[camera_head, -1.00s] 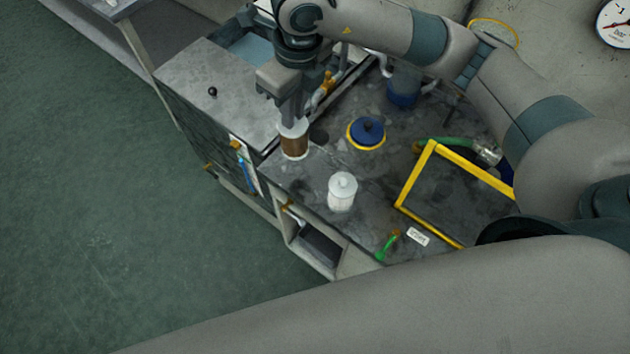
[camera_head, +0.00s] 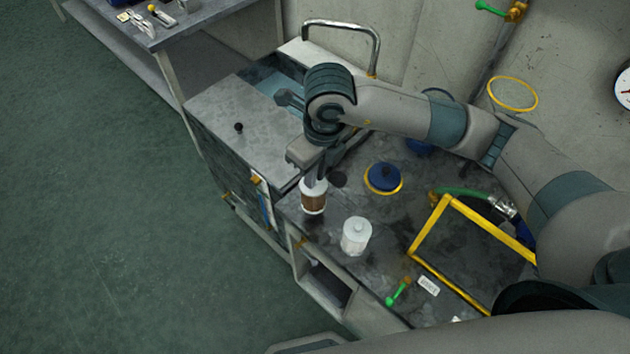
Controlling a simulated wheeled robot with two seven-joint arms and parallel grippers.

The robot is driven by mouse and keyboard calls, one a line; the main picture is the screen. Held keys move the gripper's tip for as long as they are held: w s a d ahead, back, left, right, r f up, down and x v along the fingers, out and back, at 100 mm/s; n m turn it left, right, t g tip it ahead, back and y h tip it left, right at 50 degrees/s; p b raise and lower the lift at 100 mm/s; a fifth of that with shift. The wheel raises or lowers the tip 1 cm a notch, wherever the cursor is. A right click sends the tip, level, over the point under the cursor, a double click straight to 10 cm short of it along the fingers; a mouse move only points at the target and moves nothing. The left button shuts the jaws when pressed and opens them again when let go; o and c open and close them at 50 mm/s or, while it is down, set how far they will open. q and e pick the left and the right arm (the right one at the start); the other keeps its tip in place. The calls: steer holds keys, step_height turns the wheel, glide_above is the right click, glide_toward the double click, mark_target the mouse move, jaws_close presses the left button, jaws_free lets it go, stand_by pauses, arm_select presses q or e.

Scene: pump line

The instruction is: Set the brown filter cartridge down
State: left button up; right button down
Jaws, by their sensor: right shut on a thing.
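The brown filter cartridge (camera_head: 313,201) has a brown middle and white ends. It is upright at the left front edge of the dark worktop (camera_head: 345,288). My right gripper (camera_head: 315,178) points down from above and is shut on the cartridge's top. I cannot tell whether the cartridge's base touches the worktop. A white lidded canister (camera_head: 356,237) stands to the right and nearer, apart from the cartridge. My left gripper is not in view.
A blue round lid with a yellow ring (camera_head: 384,178) lies right of the cartridge. A yellow frame (camera_head: 425,226) and a small green-handled valve (camera_head: 398,293) are further right. A sink with a tap (camera_head: 375,50) is behind. Bare worktop lies between lid and canister.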

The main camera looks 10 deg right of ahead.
mark_target(314, 192)
step_height(314, 192, down, 3)
steer(key=shift+f+p, duration=0.15)
steer(key=shift+p, duration=0.45)
steer(key=shift+f, duration=0.2)
steer(key=shift+f, duration=0.15)
steer(key=c, duration=1.7)
jaws_free()
steer(key=shift+c, duration=0.2)
steer(key=shift+r, duration=0.2)
